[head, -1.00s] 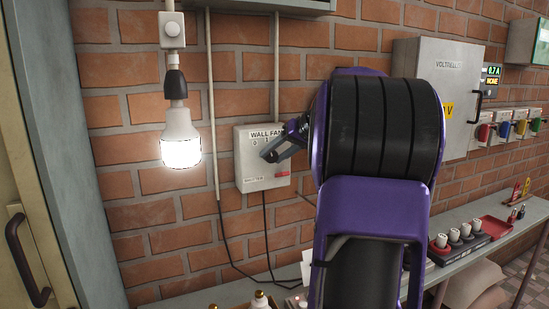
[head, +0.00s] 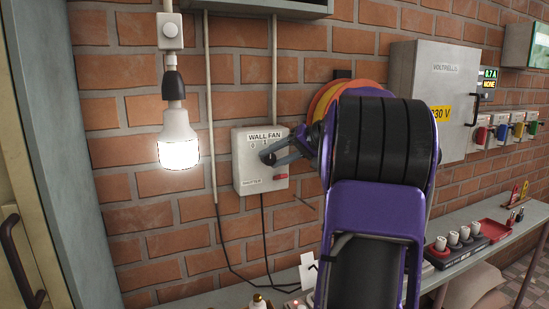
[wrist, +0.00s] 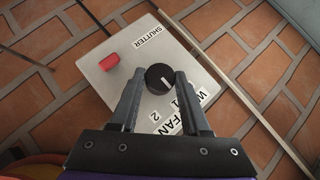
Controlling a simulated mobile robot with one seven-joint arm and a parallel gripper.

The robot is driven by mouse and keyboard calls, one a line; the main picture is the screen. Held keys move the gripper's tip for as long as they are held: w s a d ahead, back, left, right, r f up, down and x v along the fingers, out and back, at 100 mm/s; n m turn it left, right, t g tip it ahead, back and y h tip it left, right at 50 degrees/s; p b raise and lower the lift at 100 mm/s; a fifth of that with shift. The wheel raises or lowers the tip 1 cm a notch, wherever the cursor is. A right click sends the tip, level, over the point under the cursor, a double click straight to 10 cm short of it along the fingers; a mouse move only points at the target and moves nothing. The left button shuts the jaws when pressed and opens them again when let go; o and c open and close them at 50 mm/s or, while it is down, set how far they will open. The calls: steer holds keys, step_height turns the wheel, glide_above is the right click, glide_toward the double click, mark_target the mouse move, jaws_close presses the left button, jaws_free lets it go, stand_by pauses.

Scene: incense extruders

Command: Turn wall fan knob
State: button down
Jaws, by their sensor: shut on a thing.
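The wall fan box (head: 244,168) is a white box on the brick wall, lettered WALL FAN at its top. Its black round knob (wrist: 159,79) with a white pointer line shows in the wrist view, above a "2" mark. In the head view the knob is mostly hidden by my fingers. My gripper (wrist: 160,84) has its two grey fingers on either side of the knob, shut on it. My gripper also shows in the head view (head: 269,156), reaching in from the right. A red shutter switch (wrist: 109,62) sits on the same box, apart from the fingers.
A lit bulb (head: 179,146) hangs left of the box. A shelf (head: 480,217) below holds a red tray (head: 494,228) and several white-topped items. Cables run down from the box.

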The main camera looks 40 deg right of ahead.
steer(key=shift+c, duration=1.8)
jaws_free()
steer(key=p+v, duration=0.1)
steer(key=v, duration=1.6)
steer(key=shift+r, duration=0.2)
steer(key=shift+s, duration=0.1)
